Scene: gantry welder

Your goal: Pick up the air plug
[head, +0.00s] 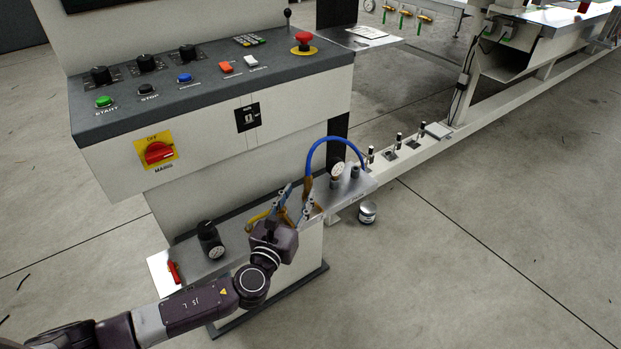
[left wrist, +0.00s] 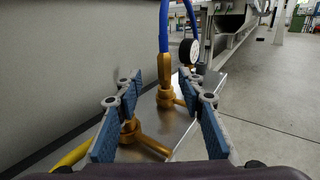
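A brass air plug (left wrist: 165,88) with a blue hose (left wrist: 164,30) rising from it stands upright in a brass fitting on a grey metal shelf. In the head view the blue hose (head: 322,141) arcs over to the right, and the brass plug (head: 306,186) shows just past my gripper. My left gripper (head: 297,203) is open, with blue-padded fingers. In the left wrist view, the plug appears in the gap between its fingertips (left wrist: 162,90), apparently a little beyond them. I cannot tell whether either finger touches it. My right gripper is not in view.
A second brass fitting (left wrist: 131,131) with a yellow hose (left wrist: 72,157) sits close by the left finger. A gauge (left wrist: 188,50) stands behind the plug. The control console (head: 215,90) overhangs the shelf (head: 230,258).

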